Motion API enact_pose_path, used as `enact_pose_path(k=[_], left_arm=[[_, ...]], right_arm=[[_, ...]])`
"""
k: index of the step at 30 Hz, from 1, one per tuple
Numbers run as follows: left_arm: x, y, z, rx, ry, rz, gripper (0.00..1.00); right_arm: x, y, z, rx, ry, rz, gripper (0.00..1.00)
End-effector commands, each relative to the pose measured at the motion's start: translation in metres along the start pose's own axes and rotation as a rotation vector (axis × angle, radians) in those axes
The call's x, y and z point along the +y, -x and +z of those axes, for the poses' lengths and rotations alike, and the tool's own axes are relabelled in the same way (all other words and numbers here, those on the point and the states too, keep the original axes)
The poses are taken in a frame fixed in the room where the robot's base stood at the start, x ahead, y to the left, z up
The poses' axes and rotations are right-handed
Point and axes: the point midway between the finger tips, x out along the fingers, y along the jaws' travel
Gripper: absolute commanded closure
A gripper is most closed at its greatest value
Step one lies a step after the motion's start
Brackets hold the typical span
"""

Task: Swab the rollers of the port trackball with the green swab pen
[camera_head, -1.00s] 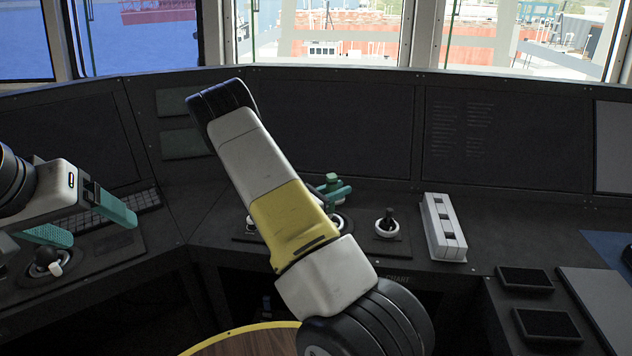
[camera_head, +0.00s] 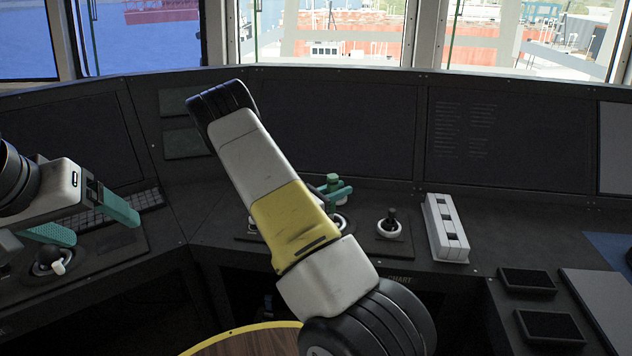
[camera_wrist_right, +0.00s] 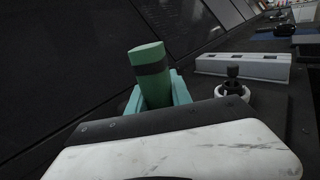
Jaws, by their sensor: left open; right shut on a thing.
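The green swab pen (camera_head: 333,180), with a dark band near its top, stands nearly upright in my right gripper (camera_head: 338,193). The right wrist view shows the pen (camera_wrist_right: 151,72) between the teal fingers (camera_wrist_right: 155,92); its lower end is hidden. Below this gripper is a unit with a white ring (camera_head: 342,223), mostly covered by my arm. Another white ring around a dark knob (camera_head: 389,223) is to its right. I cannot tell which unit is the port trackball. My left gripper (camera_head: 90,220) is open and empty above the left console, near a dark ball with a white knob (camera_head: 48,260).
A pale box with square openings (camera_head: 445,228) stands right of the knobs and also shows in the right wrist view (camera_wrist_right: 243,67). A keyboard (camera_head: 120,207) lies behind my left gripper. Dark panels (camera_head: 330,125) rise behind the desk. A round wooden top (camera_head: 250,342) is in front.

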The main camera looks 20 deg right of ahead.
Motion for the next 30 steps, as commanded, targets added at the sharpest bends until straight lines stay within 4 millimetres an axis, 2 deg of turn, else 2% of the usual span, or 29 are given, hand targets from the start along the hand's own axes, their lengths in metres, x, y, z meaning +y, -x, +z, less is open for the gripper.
enact_pose_path(k=[16,30], left_arm=[[0.000,0.000,0.000,0.000,0.000,0.000,0.21],[0.000,0.000,0.000,0.000,0.000,0.000,0.21]], right_arm=[[-0.003,-0.003,0.002,0.000,-0.001,-0.001,1.00],[-0.003,-0.003,0.028,-0.001,-0.001,-0.001,1.00]])
